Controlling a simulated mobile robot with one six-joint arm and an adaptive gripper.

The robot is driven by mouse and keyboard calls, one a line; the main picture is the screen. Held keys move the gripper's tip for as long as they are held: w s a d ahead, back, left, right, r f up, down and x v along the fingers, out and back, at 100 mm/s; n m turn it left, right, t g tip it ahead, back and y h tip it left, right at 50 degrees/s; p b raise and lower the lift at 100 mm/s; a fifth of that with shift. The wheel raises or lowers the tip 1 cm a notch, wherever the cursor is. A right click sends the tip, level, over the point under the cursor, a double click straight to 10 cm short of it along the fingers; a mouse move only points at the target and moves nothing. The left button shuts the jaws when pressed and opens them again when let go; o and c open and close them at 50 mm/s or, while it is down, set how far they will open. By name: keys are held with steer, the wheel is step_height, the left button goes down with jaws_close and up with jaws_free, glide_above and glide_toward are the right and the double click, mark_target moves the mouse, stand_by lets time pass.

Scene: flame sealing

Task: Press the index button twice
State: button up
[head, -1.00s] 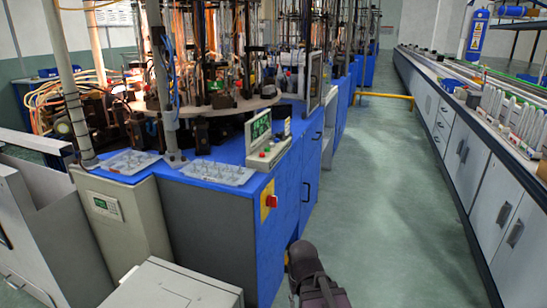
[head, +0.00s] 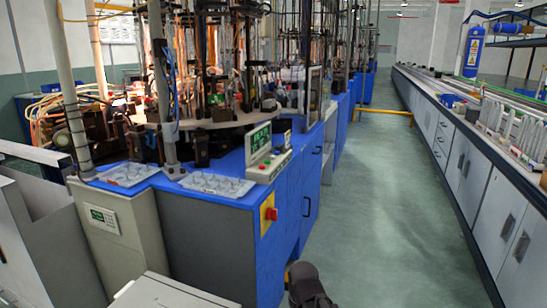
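A beige control console (head: 268,158) stands on the front right corner of the blue machine. It has a green-lit screen (head: 259,139) and several small buttons (head: 271,161) on its sloped front, red and green among them. The labels are too small to read, so I cannot tell which is the index button. Part of my dark arm shows at the bottom edge, in front of the blue cabinet and well below the console. My gripper's fingers are not in view.
A red knob on a yellow plate (head: 269,213) is on the machine's blue side. Clear trays (head: 216,184) lie on its top. A green floor aisle (head: 375,215) is free on the right, beside a long workbench (head: 470,165). A yellow barrier (head: 385,112) stands farther back.

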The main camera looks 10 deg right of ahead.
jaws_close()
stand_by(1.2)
